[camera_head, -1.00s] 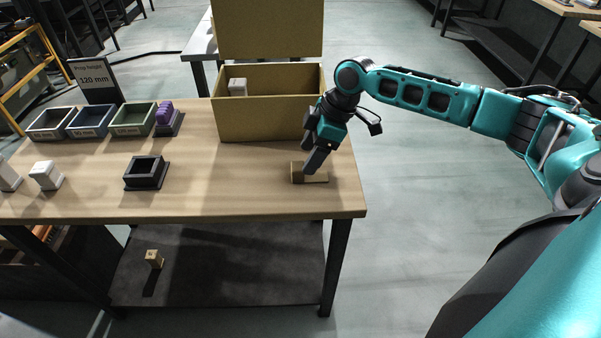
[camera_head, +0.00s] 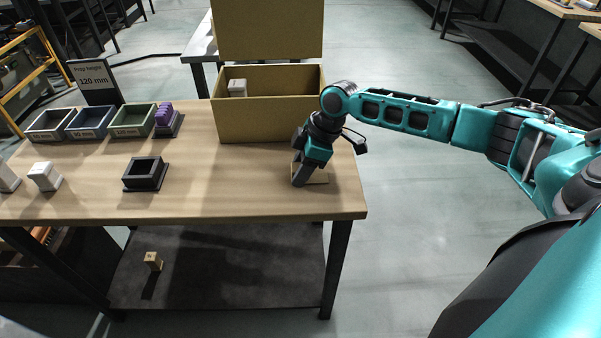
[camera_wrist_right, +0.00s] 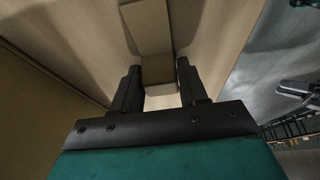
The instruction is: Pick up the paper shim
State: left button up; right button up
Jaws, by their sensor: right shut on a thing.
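A small tan cardboard-coloured piece, which I take for the paper shim (camera_head: 319,177), is at the right end of the wooden table, mostly hidden by my right gripper. My right gripper (camera_head: 299,183) points down at it, low over the table top. In the right wrist view, the fingers (camera_wrist_right: 159,88) stand on either side of the tan piece (camera_wrist_right: 155,70), shut on it. A darker brown part (camera_wrist_right: 147,26) lies beyond it; I cannot tell whether the two are joined. My left gripper is not in view.
An open cardboard box (camera_head: 265,125) stands right behind the gripper. A dark square frame (camera_head: 145,174), several small bins (camera_head: 92,122), a purple item (camera_head: 164,114) and pale blocks (camera_head: 45,176) are farther left. The middle of the table (camera_head: 225,185) is clear.

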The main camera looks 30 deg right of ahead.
jog(key=c, duration=0.4)
jog(key=shift+r, duration=0.15)
jog(key=shift+c, duration=0.2)
